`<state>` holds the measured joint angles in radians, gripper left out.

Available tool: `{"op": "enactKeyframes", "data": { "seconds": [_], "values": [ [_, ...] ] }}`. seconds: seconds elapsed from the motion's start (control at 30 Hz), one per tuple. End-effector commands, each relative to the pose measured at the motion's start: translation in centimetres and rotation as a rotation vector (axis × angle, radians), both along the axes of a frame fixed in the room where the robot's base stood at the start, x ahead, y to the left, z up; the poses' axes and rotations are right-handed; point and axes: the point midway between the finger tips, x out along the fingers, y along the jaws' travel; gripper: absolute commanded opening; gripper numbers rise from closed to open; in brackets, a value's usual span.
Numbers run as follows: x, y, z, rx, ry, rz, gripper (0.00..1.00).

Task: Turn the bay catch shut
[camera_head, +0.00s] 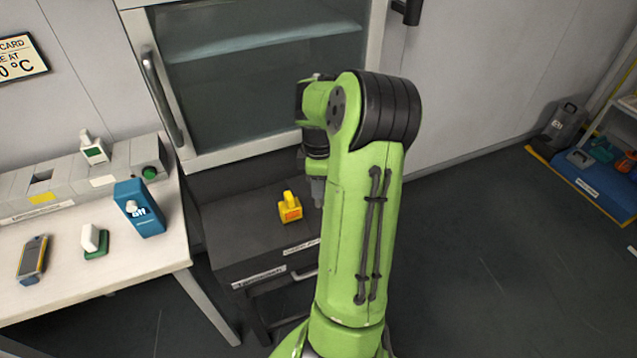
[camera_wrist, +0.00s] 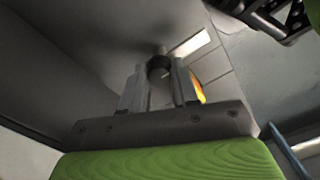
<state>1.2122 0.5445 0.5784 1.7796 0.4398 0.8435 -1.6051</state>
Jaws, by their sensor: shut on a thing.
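My gripper (camera_wrist: 159,82) shows in the wrist view with its two grey fingers closed on a small dark rounded piece (camera_wrist: 159,64), which looks like the bay catch; the fingers hide much of it, and how far it is turned cannot be told. In the head view, my gripper (camera_head: 318,192) points down over the right part of the dark cabinet (camera_head: 235,222), beside the yellow block. My arm hides the cabinet's right side and the catch there.
A yellow block (camera_head: 290,209) with an orange label stands on the cabinet, close left of my gripper. A glass-fronted chamber (camera_head: 265,85) rises behind. A white bench (camera_head: 130,255) at left holds a blue holder (camera_head: 139,210) and small devices. Open floor lies at right.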

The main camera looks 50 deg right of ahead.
Motion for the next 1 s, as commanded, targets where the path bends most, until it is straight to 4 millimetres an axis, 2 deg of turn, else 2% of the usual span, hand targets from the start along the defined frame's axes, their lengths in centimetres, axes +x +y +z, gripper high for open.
{"op": "enactKeyframes", "data": {
  "seconds": [0.37,1.0],
  "values": [
    [0.00,0.02,0.17,-0.001,0.001,-0.118,0.00],
    [0.02,0.01,0.21,-0.002,-0.001,-0.697,0.00]
  ]
}}
